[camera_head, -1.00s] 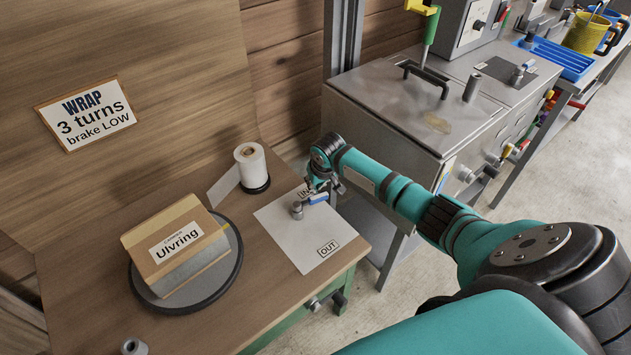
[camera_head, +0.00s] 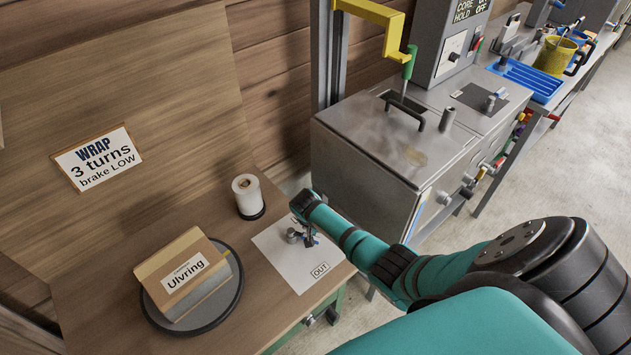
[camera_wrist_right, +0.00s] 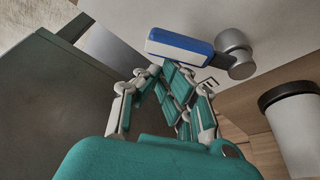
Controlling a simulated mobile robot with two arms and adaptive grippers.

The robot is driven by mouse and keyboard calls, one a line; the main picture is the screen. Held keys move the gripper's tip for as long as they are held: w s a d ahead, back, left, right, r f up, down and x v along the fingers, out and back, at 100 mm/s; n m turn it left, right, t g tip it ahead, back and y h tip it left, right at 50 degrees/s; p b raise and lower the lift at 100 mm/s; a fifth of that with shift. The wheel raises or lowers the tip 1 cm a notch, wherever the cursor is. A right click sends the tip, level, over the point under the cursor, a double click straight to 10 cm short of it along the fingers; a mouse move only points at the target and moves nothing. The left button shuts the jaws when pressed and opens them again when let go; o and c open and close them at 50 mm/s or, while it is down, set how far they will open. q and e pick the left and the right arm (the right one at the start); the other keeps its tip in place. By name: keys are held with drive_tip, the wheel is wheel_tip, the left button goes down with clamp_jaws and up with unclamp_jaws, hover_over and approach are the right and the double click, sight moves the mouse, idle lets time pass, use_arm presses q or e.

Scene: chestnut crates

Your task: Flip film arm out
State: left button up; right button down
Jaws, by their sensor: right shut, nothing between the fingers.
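The film arm is a small lever with a blue and white handle (camera_wrist_right: 180,47) on a round metal pivot (camera_wrist_right: 235,53). In the head view its pivot (camera_head: 293,236) stands on a white plate (camera_head: 299,278) marked OUT at the near side. The IN mark is hidden behind my right arm. My right gripper (camera_head: 312,240) is low over the plate, right beside the handle, and partly hides it. In the wrist view my right gripper (camera_wrist_right: 174,82) is shut and empty, its fingers close to the handle. I cannot tell whether they touch. My left gripper is not in view.
A film roll (camera_head: 247,193) stands behind the plate. A carton labelled Ulvring (camera_head: 184,275) sits on a dark round turntable (camera_head: 219,312) at left. A grey metal cabinet (camera_head: 370,150) stands beyond my right arm. Bare tabletop shows around the plate.

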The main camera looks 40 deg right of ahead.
drive_tip(key=m, duration=0.1)
drive_tip(key=s+a+m+p, duration=0.1)
drive_tip(key=shift+s+a+m+g, duration=0.2)
drive_tip(key=shift+s+m+g, duration=0.1)
drive_tip(key=shift+g, duration=0.1)
use_arm(q)
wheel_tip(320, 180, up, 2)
drive_tip(key=shift+p, duration=0.3)
use_arm(e)
drive_tip(key=shift+s+a, duration=0.1)
drive_tip(key=shift+a, duration=0.1)
drive_tip(key=shift+s+a+f, duration=0.1)
